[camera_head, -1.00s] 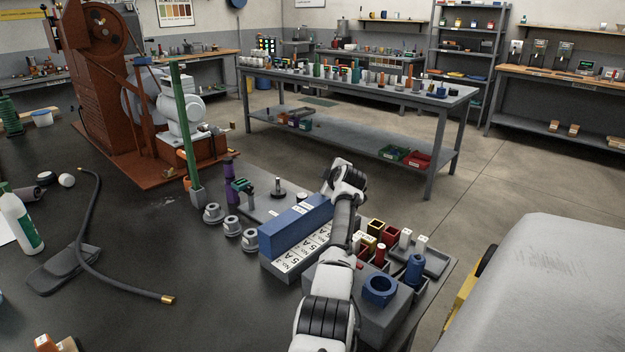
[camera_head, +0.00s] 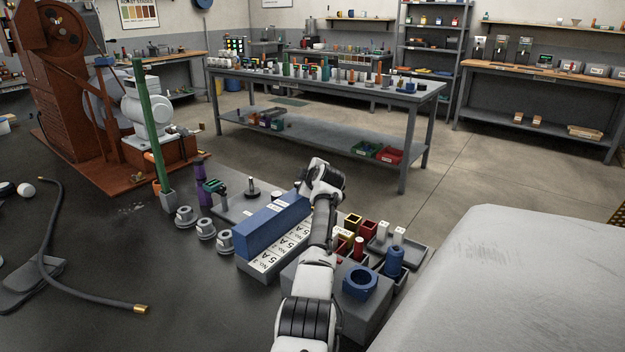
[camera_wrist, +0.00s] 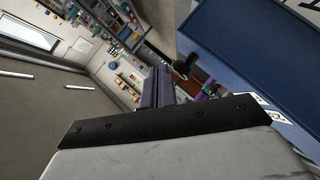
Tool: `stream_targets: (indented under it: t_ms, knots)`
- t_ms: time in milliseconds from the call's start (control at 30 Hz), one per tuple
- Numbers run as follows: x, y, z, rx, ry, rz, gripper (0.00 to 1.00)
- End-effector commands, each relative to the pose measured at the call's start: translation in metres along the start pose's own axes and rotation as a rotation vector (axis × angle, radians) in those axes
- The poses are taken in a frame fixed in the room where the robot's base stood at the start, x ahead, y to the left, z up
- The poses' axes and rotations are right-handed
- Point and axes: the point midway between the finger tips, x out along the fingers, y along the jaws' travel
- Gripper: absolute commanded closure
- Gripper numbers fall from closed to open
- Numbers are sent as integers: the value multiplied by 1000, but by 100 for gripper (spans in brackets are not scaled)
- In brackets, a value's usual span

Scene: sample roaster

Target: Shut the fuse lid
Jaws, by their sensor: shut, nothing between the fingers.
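The fuse box (camera_head: 252,268) is a grey block on the dark bench, with a row of white "5A" labels on top. Its long blue lid (camera_head: 262,228) stands raised along the box's far-left side, and the labelled row shows beside it. In the wrist view a broad blue panel, seemingly the lid (camera_wrist: 258,45), fills the upper right, with white labels below it. My gripper (camera_wrist: 157,74) is shut and empty, to the left of that panel. In the head view my wrist is above the box's far right end and hides the fingers. I cannot tell whether they touch the lid.
Right of the box are a grey block with a blue ring (camera_head: 360,281), a blue cylinder (camera_head: 394,262) and small open bins (camera_head: 352,224). Grey flanged parts (camera_head: 205,229) stand to its left. A green post (camera_head: 151,130) stands farther back. The bench's front left holds a black hose (camera_head: 88,296).

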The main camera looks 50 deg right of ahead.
Motion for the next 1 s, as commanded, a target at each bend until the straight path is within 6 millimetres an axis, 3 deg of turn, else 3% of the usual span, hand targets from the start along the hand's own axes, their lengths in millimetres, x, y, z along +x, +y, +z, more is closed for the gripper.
stream_targets:
  t_ms: [367, 1000]
  knots:
    - [-34, -1, 1, -1, -1, 3, 100]
    - [-125, 0, 1, 0, -1, 2, 100]
